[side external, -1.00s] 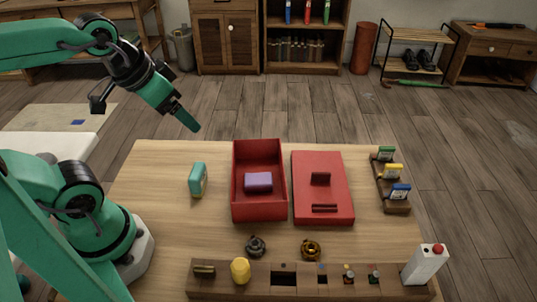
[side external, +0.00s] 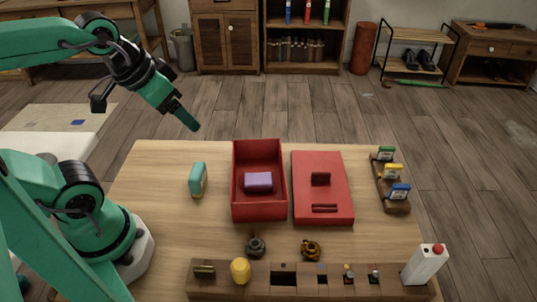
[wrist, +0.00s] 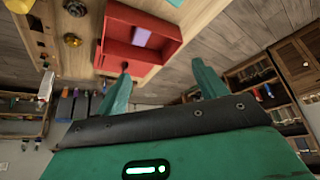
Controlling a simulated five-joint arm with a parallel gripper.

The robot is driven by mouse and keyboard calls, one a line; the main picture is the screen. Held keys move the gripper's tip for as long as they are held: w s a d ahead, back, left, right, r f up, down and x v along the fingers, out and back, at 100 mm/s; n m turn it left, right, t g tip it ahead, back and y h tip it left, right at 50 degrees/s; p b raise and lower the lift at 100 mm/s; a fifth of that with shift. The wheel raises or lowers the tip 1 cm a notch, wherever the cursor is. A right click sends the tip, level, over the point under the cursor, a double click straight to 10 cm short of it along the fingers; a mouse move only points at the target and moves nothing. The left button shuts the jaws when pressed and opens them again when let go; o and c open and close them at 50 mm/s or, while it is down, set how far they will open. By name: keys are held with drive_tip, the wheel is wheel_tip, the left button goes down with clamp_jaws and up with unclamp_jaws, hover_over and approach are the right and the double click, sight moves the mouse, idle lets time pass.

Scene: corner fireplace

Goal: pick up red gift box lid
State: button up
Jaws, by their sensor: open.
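The red gift box lid (side external: 334,192) lies flat on the table, just right of the open red box (side external: 280,205). It has a small dark red upright tab near its middle and a dark red bar near its front edge. A purple block (side external: 258,182) lies inside the box. My gripper (side external: 190,124) is in the air above the table's back left, left of the box and well apart from the lid. In the wrist view my gripper (wrist: 160,85) has its two green fingers spread with nothing between them. The red box (wrist: 165,28) shows beyond them.
A teal rounded object (side external: 198,179) stands left of the box. A wooden rack (side external: 397,206) with coloured cards is at right. Two small knobs (side external: 256,246) (side external: 311,250) sit before a slotted wooden strip (side external: 262,289).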

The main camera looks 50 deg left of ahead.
drive_tip(key=w+m, duration=0.1)
drive_tip(key=m+g, duration=0.6)
drive_tip(key=m, duration=2)
hover_over(322, 174)
wheel_tip(322, 174, down, 13)
drive_tip(key=shift+a+r, duration=0.15)
drive_tip(key=shift+r, duration=0.05)
drive_tip(key=shift+f, duration=3.9)
